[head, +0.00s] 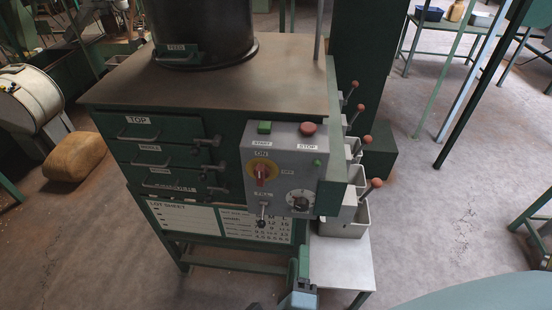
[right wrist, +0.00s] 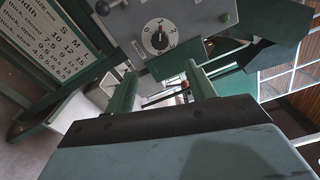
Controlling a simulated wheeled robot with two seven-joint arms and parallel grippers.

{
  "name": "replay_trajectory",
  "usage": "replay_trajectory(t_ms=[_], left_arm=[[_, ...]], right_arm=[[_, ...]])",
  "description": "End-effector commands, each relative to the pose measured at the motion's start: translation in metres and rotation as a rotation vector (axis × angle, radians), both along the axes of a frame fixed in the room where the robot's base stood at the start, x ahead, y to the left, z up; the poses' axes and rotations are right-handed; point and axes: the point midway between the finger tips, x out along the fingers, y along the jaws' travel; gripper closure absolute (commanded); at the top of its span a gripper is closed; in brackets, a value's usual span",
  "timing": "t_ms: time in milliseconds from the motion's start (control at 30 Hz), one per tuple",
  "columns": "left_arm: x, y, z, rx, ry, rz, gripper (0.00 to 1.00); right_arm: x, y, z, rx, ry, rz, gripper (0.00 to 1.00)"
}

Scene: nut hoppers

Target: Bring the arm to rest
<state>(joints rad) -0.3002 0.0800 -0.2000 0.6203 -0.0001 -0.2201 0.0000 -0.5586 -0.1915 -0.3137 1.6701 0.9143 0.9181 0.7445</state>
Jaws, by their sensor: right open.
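My right gripper (head: 299,268) shows at the bottom middle of the head view, low in front of the cabinet. In the right wrist view its two green fingers (right wrist: 163,80) stand well apart with nothing between them. The green cabinet (head: 165,228) with a brown top stands ahead. Its grey control panel (head: 283,163) has a green START button, a red STOP button, a red-yellow switch and a dial (head: 300,200). The dial also shows above the fingers in the right wrist view (right wrist: 160,37). My left gripper is not in view.
Labelled drawers (head: 150,130) are at the cabinet's left. Grey bins (head: 346,226) and levers with red knobs (head: 376,183) stick out on its right, above a pale shelf (head: 343,262). A lot sheet (head: 187,217) hangs below. Concrete floor at the right is open.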

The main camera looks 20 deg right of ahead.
Motion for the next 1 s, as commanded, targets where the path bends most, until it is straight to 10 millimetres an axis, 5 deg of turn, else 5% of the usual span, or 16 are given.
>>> replay_trajectory(t_ms=[167,267,467,633,800,1000], left_arm=[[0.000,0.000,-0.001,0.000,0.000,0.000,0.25],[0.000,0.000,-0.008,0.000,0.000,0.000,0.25],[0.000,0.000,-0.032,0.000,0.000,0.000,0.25],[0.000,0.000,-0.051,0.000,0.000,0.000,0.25],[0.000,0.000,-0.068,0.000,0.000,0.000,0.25],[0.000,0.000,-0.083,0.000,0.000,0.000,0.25]], right_arm=[[0.001,0.002,-0.005,-0.015,0.012,0.016,0.45],[0.005,0.013,-0.031,-0.099,0.083,0.106,0.45],[-0.005,0.051,-0.158,-0.491,0.410,0.511,0.45],[-0.052,0.055,-0.279,-0.838,0.715,0.884,0.45],[-0.125,0.023,-0.381,-1.125,1.005,1.250,0.45],[-0.211,-0.036,-0.450,-1.341,1.276,1.625,0.45]])
